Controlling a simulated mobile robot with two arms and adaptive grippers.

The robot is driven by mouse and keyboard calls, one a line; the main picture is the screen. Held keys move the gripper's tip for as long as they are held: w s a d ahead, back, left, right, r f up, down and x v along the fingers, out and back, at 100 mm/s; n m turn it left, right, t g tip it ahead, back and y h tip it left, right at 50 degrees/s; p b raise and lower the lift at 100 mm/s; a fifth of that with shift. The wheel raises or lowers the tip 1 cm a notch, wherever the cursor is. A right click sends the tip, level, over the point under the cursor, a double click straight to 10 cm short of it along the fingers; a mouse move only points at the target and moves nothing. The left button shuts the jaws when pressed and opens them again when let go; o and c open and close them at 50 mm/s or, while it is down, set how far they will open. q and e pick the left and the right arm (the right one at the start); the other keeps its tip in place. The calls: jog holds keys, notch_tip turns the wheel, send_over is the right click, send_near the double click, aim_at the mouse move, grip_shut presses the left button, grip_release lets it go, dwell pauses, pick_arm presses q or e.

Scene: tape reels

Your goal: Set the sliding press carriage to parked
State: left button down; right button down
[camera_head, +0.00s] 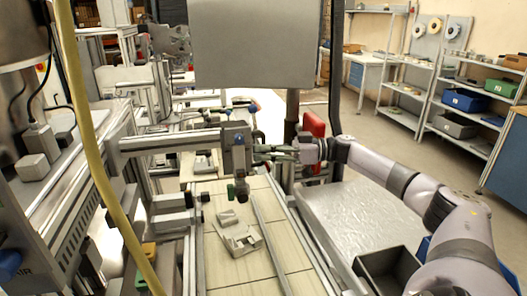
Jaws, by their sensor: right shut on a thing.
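The sliding press carriage (237,160) is a dark grey-blue upright block on the end part of a horizontal metal rail (170,141). A small green part and a dark knob show at its lower end. My right gripper (261,151) comes in from the right and is shut at the carriage's right side, on the carriage or a part of it. The exact contact is small and partly hidden by the fingers. My left gripper is not in view.
Below the carriage, a tiled bench top (225,275) holds pale grey parts (240,240). A yellow hose (88,130) crosses the left side. A dark open bin (388,275) stands at lower right. A grey panel (254,45) hangs above. Shelves (465,105) stand at the back right.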

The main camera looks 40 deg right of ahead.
aim_at(231, 155)
jog(key=shift+w+a+r+p, duration=0.1)
jog(key=shift+a+r+p, duration=0.15)
jog(key=shift+p, duration=0.1)
jog(key=p+x, duration=0.1)
jog(key=x, duration=0.1)
jog(key=p+x, duration=0.2)
jog(key=x, duration=0.1)
jog(key=s+a+p+x, duration=0.1)
jog(key=p+x, duration=0.1)
jog(key=x, duration=0.1)
jog(key=shift+a, duration=0.1)
jog(key=shift+w+a+f, duration=0.2)
jog(key=shift+a, duration=0.15)
jog(key=c, duration=1.7)
grip_release()
jog(key=shift+d, duration=0.1)
jog(key=shift+s, duration=0.1)
jog(key=v, duration=1.2)
jog(key=shift+f, duration=0.1)
